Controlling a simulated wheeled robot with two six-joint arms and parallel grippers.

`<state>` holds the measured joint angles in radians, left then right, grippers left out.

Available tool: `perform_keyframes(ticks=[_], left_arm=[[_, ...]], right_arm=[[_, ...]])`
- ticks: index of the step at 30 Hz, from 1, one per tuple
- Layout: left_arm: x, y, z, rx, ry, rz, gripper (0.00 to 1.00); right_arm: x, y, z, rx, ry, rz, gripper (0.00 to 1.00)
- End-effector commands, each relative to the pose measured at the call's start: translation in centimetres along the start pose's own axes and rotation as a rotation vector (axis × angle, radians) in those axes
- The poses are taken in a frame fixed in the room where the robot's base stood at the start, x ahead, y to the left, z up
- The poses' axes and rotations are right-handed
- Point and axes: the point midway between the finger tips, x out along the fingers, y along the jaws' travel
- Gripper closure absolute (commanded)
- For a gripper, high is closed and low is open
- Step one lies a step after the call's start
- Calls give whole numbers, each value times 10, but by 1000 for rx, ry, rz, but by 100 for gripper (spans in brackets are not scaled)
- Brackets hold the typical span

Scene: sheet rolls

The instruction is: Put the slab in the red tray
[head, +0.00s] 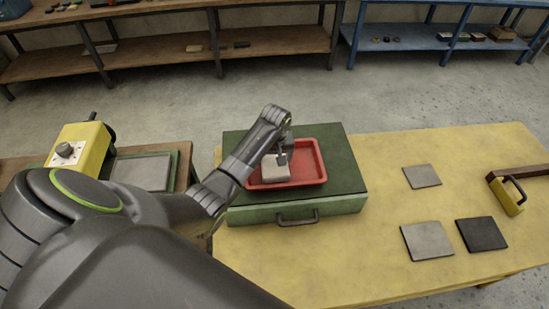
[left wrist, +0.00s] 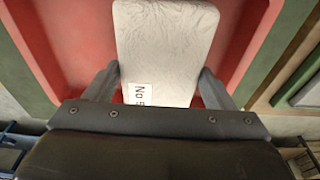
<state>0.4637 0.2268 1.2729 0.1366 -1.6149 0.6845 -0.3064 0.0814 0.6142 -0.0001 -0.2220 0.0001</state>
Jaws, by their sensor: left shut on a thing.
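The slab (head: 275,169) is a pale grey-white block with rounded corners. In the left wrist view the slab (left wrist: 165,45) carries a white label with black letters, partly cut off by the gripper. My left gripper (head: 282,158) is shut on it, one finger on each side. The red tray (head: 318,166) lies on a green case, and the slab is inside its outline at the left. The red tray (left wrist: 85,40) fills the background of the left wrist view. I cannot tell whether the slab touches the tray floor. My right gripper is not in view.
The green case (head: 345,150) stands on the yellow table (head: 370,250). A yellow machine (head: 78,150) stands at left. Shelves line the back.

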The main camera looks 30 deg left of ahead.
Motion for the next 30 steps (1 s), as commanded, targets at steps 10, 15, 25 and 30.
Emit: perform_keyframes(ticks=[10, 15, 25, 30], left_arm=[[14, 1, 2, 0, 4, 2, 64], [16, 1, 2, 0, 3, 1, 64], [17, 0, 2, 0, 1, 1, 1], [15, 0, 2, 0, 2, 1, 1]], right_arm=[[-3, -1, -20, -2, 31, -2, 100], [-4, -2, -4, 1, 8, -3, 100], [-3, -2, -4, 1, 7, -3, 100], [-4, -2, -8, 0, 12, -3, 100]])
